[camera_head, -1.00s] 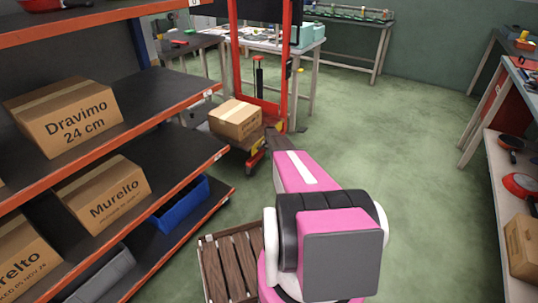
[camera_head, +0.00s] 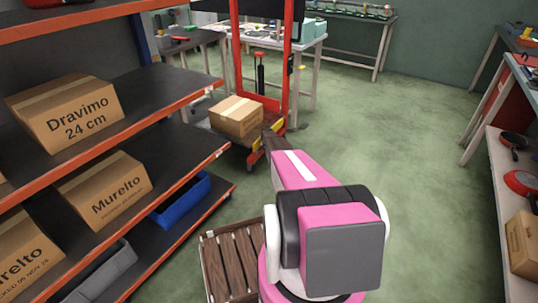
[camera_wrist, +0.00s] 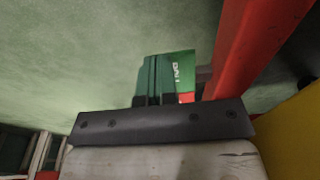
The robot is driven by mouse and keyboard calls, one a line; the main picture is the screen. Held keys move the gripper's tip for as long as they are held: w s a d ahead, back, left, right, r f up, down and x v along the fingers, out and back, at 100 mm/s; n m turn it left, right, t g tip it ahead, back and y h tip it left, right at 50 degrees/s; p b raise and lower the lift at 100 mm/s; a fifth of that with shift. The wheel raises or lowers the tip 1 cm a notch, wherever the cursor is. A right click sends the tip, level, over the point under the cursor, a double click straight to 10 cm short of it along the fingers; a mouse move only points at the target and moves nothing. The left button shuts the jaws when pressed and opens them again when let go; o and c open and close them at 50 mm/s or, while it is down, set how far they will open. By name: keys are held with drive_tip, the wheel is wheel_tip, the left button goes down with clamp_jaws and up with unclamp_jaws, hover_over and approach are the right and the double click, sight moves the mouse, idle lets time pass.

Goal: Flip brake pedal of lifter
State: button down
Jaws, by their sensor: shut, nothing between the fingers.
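The lifter (camera_head: 285,75) is a red upright frame at the upper middle of the head view, with yellow parts (camera_head: 277,127) low on its right. My arm reaches towards its base, and my gripper is hard to make out there. In the wrist view, my gripper (camera_wrist: 152,60) is shut and empty, its fingers side by side. A green plate (camera_wrist: 180,72) with white letters, probably the brake pedal, shows just right of and behind the fingers, with a little red under it. I cannot tell whether the fingers touch it. A red lifter bar (camera_wrist: 255,45) slants past on the right.
A cardboard box (camera_head: 237,116) sits on the lifter. A yellow part (camera_wrist: 292,135) is close to my gripper at the lower right of the wrist view. Shelves with boxes (camera_head: 66,113) line the left; a wooden pallet (camera_head: 232,263) lies below. The green floor (camera_head: 400,130) is clear to the right.

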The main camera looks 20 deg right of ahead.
wheel_tip(320, 180, up, 13)
drive_tip(key=s+a, duration=0.1)
drive_tip(key=a, duration=0.1)
drive_tip(key=shift+s+r, duration=0.15)
drive_tip(key=shift+s, duration=0.15)
